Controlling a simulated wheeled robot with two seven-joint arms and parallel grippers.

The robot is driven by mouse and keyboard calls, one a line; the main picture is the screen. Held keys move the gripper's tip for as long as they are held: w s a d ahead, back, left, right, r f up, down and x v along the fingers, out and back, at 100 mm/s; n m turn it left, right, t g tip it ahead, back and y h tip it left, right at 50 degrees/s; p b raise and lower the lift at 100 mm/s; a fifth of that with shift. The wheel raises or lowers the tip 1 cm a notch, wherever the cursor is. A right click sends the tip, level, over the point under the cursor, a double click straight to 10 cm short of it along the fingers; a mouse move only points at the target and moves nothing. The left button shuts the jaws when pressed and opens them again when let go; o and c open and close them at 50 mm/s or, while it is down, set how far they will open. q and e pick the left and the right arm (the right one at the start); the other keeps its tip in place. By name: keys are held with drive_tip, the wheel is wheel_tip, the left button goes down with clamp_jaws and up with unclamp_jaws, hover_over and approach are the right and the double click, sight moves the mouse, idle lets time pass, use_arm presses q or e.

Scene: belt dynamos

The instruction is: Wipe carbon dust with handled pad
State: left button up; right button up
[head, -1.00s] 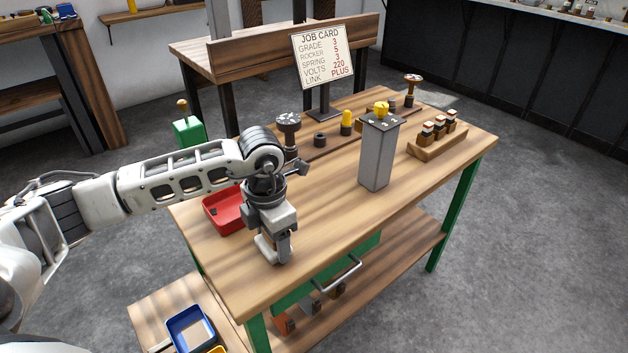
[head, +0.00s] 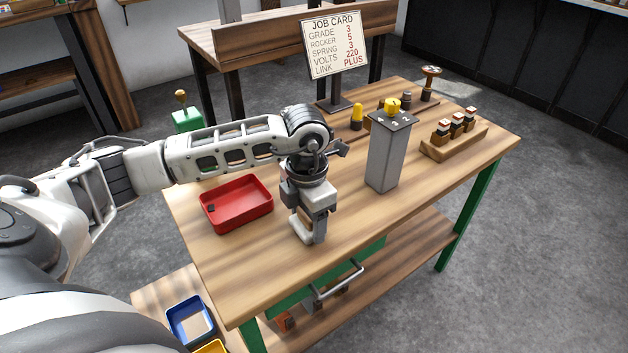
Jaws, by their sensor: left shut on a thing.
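My left gripper (head: 308,236) points down, low over the front middle of the wooden bench top (head: 260,262). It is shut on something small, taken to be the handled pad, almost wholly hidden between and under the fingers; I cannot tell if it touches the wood. I cannot make out carbon dust on the bench. A red tray (head: 238,219) with a small dark piece in it lies left of the gripper. A grey upright block (head: 383,158) with a yellow knob on top stands to its right. My right gripper is not in view.
A job card (head: 335,46) stands at the back. A wooden rack (head: 470,143) with several brushes is at the right. A yellow-topped peg (head: 357,117) stands behind the block. A blue bin (head: 190,322) sits low at the front left. The bench's right front is clear.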

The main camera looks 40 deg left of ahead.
use_arm(q)
wheel_tip(320, 180, up, 3)
drive_tip(key=shift+s+r+p, duration=0.1)
drive_tip(key=shift+s+p, duration=0.05)
drive_tip(key=shift+p, duration=0.35)
drive_tip(key=shift+r+p, duration=0.3)
drive_tip(key=shift+r, duration=0.05)
wheel_tip(320, 180, up, 3)
drive_tip(key=shift+p, duration=1.05)
drive_tip(key=shift+r, duration=0.4)
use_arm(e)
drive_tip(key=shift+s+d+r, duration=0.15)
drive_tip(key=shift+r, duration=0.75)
